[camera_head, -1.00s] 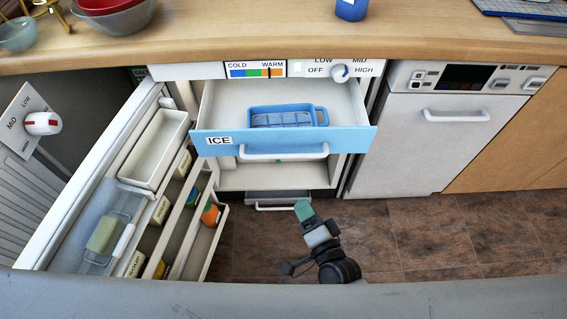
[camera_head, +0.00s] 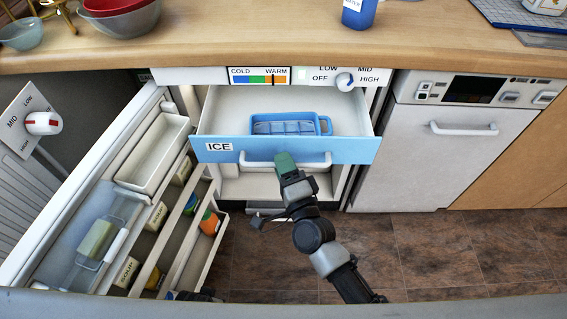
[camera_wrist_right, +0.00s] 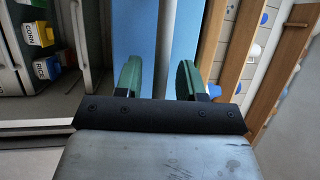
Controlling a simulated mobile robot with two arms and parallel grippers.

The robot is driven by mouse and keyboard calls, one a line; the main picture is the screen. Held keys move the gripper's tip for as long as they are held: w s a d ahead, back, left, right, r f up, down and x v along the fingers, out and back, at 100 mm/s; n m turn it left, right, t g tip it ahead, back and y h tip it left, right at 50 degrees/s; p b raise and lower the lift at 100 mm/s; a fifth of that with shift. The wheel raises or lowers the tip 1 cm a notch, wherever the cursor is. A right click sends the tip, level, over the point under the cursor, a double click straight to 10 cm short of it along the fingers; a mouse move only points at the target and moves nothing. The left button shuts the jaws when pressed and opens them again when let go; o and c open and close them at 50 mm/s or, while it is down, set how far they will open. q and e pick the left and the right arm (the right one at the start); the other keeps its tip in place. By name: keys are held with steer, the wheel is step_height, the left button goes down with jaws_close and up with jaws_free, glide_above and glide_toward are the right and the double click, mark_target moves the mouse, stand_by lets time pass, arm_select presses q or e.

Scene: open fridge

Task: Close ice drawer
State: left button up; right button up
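The ice drawer (camera_head: 350,150), with a light blue front marked ICE, is pulled out of the open fridge. A blue ice tray (camera_head: 325,125) lies in it. Its pale handle (camera_head: 252,166) runs across the front. My right gripper (camera_head: 284,160) is at the handle's middle and hides part of it. In the right wrist view, its two green fingers (camera_wrist_right: 160,82) stand apart, with the handle bar (camera_wrist_right: 166,45) seen between them against the blue front. Contact cannot be told. My left gripper is not clearly seen; a small dark part shows at the bottom left of the head view.
The open fridge door (camera_head: 72,190) with shelves and small packages stands left of the drawer. A lower grey drawer sits below, partly hidden. A dishwasher (camera_head: 455,160) is on the right. Brown floor (camera_head: 430,250) is free in front. A wooden counter (camera_head: 240,50) runs above.

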steer(key=shift+w, duration=0.15)
steer(key=shift+c, duration=0.3)
jaws_close()
